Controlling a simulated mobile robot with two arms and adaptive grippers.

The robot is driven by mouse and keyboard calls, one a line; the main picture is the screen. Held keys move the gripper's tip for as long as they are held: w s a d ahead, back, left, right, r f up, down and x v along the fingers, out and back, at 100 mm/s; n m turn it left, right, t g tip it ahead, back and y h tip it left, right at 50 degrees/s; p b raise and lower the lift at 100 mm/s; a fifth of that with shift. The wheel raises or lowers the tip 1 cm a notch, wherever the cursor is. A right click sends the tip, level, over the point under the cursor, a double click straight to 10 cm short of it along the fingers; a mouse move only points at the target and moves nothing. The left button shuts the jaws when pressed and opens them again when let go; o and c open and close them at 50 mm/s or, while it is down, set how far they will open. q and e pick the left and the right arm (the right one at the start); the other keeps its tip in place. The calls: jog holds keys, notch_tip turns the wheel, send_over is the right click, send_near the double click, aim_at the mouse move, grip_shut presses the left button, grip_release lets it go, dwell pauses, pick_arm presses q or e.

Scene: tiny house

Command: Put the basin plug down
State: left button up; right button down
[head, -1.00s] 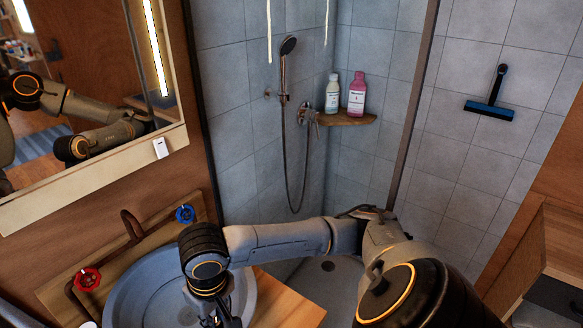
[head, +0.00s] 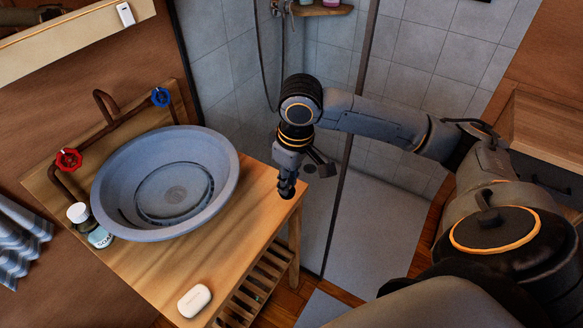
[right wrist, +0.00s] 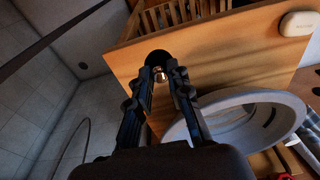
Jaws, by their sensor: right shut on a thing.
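The basin plug (right wrist: 159,58) is a small dark disc with a shiny metal stem, seen in the right wrist view between my fingertips. My right gripper (right wrist: 160,76) is shut on it. In the head view my right gripper (head: 287,183) points down at the right end of the wooden counter (head: 255,215), to the right of the grey basin (head: 222,204). The plug is mostly hidden there by the dark fingers. I cannot tell whether it touches the counter. My left gripper is not in view.
A soap bottle (head: 100,238) stands left of the basin. Red (head: 68,160) and blue (head: 160,97) tap knobs are behind it. The counter between basin and soap bar is clear.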

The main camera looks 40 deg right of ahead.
jog(key=w+d+f, duration=0.1)
jog(key=w+f, duration=0.1)
jog(key=w, duration=0.1)
jog(key=w+d+f, duration=0.2)
jog(key=f, duration=0.1)
jog(key=w+d+f, duration=0.2)
jog(key=w+f, duration=0.1)
jog(key=shift+w+p, duration=0.3)
jog(key=shift+p, duration=0.05)
jog(key=shift+f+p, duration=0.35)
jog(key=shift+f, duration=1.3)
jog(key=c, duration=1.3)
grip_release()
jog(key=shift+f, duration=0.1)
jog(key=shift+o, duration=0.2)
notch_tip(320, 180, up, 12)
jog(key=s, duration=0.1)
jog(key=shift+s+d, duration=0.15)
jog(key=shift+d, duration=0.1)
